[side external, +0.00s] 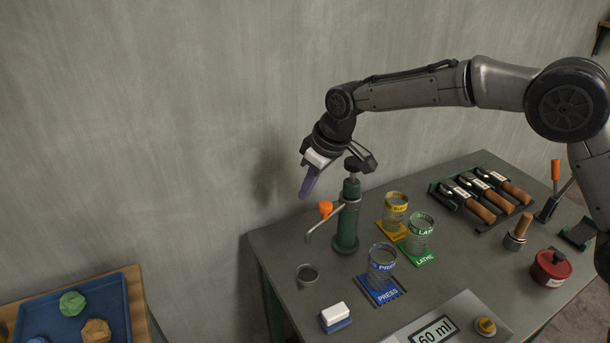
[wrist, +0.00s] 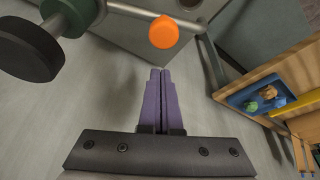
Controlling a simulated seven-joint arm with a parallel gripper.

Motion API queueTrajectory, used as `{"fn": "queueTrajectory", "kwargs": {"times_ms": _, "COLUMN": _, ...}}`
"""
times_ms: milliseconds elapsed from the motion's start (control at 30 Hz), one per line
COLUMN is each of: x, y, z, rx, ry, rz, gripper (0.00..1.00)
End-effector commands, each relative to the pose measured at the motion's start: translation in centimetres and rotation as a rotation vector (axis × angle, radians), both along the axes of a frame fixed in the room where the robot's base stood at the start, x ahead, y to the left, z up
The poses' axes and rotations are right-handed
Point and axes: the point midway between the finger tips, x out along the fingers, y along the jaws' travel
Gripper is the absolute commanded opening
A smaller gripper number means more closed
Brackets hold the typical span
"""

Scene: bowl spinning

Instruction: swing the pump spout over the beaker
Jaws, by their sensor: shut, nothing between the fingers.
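The green pump (side external: 346,226) stands upright near the table's left edge, with a black top knob (side external: 352,165). Its silver spout (side external: 318,228) points to the lower left, its tip near a small metal cup (side external: 307,275). An orange knob (side external: 325,208) sits on the spout; it also shows in the wrist view (wrist: 163,32). Beakers with yellow (side external: 396,207), green LATHE (side external: 420,236) and blue PRESS (side external: 382,262) bands stand right of the pump, away from the spout. My gripper (side external: 304,195), with purple fingers, is shut and empty, above and left of the orange knob, apart from it.
A white and blue block (side external: 336,317) lies at the table's front. A display box (side external: 437,330) reads 60 ml. Behind right are a rack of wooden-handled tools (side external: 483,197) and a red pot (side external: 551,267). A blue tray (side external: 110,318) sits lower left. Air left of the pump is free.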

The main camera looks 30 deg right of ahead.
Motion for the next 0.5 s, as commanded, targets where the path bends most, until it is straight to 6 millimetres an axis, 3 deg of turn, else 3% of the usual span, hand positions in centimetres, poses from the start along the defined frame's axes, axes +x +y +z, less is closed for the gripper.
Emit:
{"fn": "queueTrajectory", "kwargs": {"times_ms": 200, "x": -1.7, "y": -0.9, "z": -0.4, "rx": -0.001, "ry": 0.003, "rz": 0.0, "gripper": 0.0}}
{"fn": "queueTrajectory", "kwargs": {"times_ms": 500, "x": -2.0, "y": -1.1, "z": -0.5, "rx": -0.001, "ry": 0.004, "rz": 0.0, "gripper": 0.0}}
